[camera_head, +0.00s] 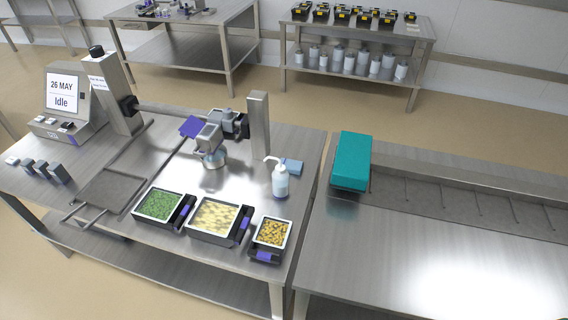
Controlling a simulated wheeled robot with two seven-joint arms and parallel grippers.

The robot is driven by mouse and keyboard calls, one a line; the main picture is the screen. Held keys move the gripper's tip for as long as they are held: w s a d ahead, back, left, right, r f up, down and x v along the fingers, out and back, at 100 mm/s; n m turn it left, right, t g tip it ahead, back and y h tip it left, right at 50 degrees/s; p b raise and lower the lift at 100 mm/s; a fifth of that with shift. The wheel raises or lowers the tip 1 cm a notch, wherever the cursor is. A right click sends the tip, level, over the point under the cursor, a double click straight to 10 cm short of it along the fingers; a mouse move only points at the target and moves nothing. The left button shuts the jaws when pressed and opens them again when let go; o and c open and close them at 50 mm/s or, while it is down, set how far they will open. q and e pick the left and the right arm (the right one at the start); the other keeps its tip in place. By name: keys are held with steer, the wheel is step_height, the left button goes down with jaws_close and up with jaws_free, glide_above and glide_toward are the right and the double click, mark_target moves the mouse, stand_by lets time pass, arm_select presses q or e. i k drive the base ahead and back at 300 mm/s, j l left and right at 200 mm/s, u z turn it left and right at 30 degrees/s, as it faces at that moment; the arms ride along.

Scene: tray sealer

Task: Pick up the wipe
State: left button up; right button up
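The wipe looks like the small flat blue cloth (294,166) on the steel table. It lies just behind and to the right of a white pump bottle (280,181), very close to it. From this view I cannot tell whether the two touch. Neither of my grippers shows in the head view, and nothing is seen holding the wipe.
The tray sealer's frame (258,125) and display (62,92) stand on the table (130,240). Trays of green (159,204), pale (215,216) and orange (272,233) food line the front. A teal block (351,160) sits right; the right table front is clear.

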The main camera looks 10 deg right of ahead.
mark_target(295, 167)
steer(key=k+l+u, duration=0.15)
steer(key=l+u, duration=0.15)
steer(key=u, duration=0.15)
steer(key=k+l+u, duration=0.15)
steer(key=u, duration=0.3)
steer(key=k+l, duration=0.05)
steer(key=l, duration=0.05)
